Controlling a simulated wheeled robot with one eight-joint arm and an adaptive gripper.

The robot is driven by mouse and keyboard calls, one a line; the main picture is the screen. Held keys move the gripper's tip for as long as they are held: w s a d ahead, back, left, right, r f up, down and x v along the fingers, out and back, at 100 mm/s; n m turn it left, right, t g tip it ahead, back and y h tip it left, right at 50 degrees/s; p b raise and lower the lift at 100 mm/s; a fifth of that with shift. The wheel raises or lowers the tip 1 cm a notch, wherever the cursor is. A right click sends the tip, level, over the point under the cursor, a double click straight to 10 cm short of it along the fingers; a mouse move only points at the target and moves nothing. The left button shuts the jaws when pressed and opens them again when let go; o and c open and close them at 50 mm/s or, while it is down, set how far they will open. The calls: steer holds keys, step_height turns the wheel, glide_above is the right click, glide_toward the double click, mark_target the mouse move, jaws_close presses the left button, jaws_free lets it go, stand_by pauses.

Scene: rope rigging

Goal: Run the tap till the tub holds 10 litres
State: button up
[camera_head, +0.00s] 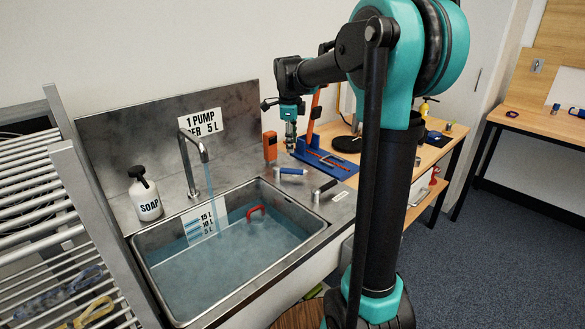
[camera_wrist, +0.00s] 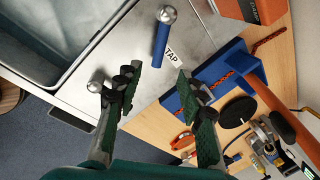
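The tap spout (camera_head: 191,142) stands at the back of the tub (camera_head: 308,208), and a stream of water (camera_head: 209,190) runs from it. The tub holds bluish water (camera_head: 225,270). A level plate (camera_head: 199,220) on its back wall reads 15, 10 and 5 L; the exact waterline against it is hard to tell. The blue tap lever (camera_head: 291,171) lies on the counter right of the tub, beside a TAP label (camera_wrist: 172,55) in the wrist view. My gripper (camera_head: 290,140) is open and empty above the counter; its fingers (camera_wrist: 158,90) are apart from the blue lever.
A red handle (camera_head: 256,209) shows in the tub. A soap bottle (camera_head: 145,195) stands left of the spout. An orange box (camera_head: 270,147) and blue fixture (camera_head: 325,160) stand on the right.

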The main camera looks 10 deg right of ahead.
mark_target(293, 170)
steer(key=f, duration=0.4)
steer(key=w+f, duration=0.1)
steer(key=f, duration=0.3)
steer(key=w+f, duration=0.1)
steer(key=f, duration=0.2)
steer(key=shift+w+d+f, duration=0.1)
steer(key=shift+d+f, duration=0.25)
steer(key=shift+f, duration=0.05)
steer(key=shift+c, duration=0.2)
jaws_close()
